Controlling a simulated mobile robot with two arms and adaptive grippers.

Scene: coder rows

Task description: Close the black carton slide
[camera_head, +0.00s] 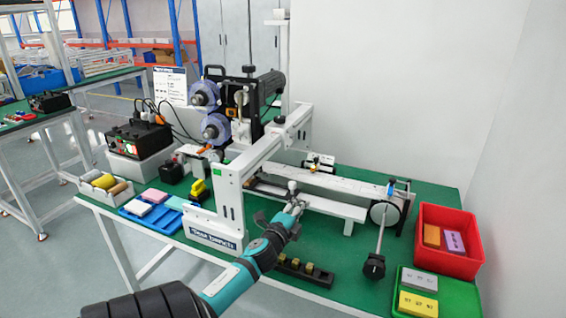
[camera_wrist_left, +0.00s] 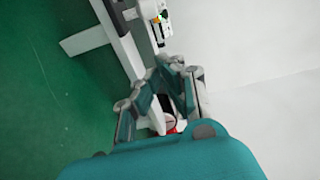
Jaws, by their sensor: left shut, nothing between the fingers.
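The coder's white conveyor (camera_head: 335,184) runs left to right across the green table. Small dark parts (camera_head: 318,162) sit along its far side; I cannot tell clearly which part is the black carton slide. My left gripper (camera_head: 293,192) is at the near side of the conveyor, right of the white gantry frame (camera_head: 230,185). It is shut with nothing in it; whether it touches the conveyor is unclear. In the left wrist view, the gripper fingers (camera_wrist_left: 160,92) overlap the white rail (camera_wrist_left: 122,40) and hide part of it. My right gripper is not in view.
A red bin (camera_head: 450,218) and a green tray (camera_head: 458,290) hold blocks at the right. A dark strip with small blocks (camera_head: 305,270) lies near my arm. A white wall is behind.

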